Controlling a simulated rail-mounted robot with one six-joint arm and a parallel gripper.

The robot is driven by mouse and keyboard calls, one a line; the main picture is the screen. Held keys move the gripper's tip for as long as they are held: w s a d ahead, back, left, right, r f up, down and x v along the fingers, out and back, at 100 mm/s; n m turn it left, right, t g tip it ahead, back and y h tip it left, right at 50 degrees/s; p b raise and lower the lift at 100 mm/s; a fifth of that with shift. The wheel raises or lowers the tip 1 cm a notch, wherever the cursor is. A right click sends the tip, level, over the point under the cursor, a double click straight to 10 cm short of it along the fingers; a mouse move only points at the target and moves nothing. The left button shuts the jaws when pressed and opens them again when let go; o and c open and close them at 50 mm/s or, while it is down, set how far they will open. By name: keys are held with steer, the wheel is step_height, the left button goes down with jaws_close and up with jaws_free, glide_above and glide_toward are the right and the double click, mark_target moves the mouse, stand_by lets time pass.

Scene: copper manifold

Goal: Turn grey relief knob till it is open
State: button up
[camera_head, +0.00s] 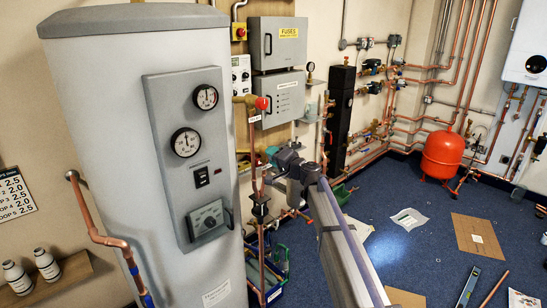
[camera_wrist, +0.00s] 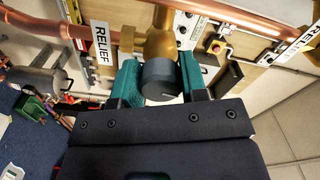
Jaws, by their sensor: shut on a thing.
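The grey relief knob (camera_wrist: 160,84) is in the middle of the wrist view, a round dark grey cap with a thin pale mark near its lower right edge. It sits on a brass valve body (camera_wrist: 161,44) on a copper pipe. A white RELIEF label (camera_wrist: 102,43) hangs just left of it. My gripper (camera_wrist: 160,72) has its teal fingers on both sides of the knob, shut on it. In the head view my wrist (camera_head: 292,168) is just right of the big grey tank; the knob cannot be made out there.
The grey tank (camera_head: 110,130) with gauges stands close left of my arm. A black column (camera_head: 340,118) and copper pipes stand behind. A red vessel (camera_head: 442,153) and papers are on the blue floor at right.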

steer(key=m, duration=0.5)
steer(key=shift+r+m, duration=0.1)
steer(key=shift+m, duration=2.2)
steer(key=o, duration=0.9)
steer(key=v, duration=1.1)
steer(key=shift+a, duration=0.1)
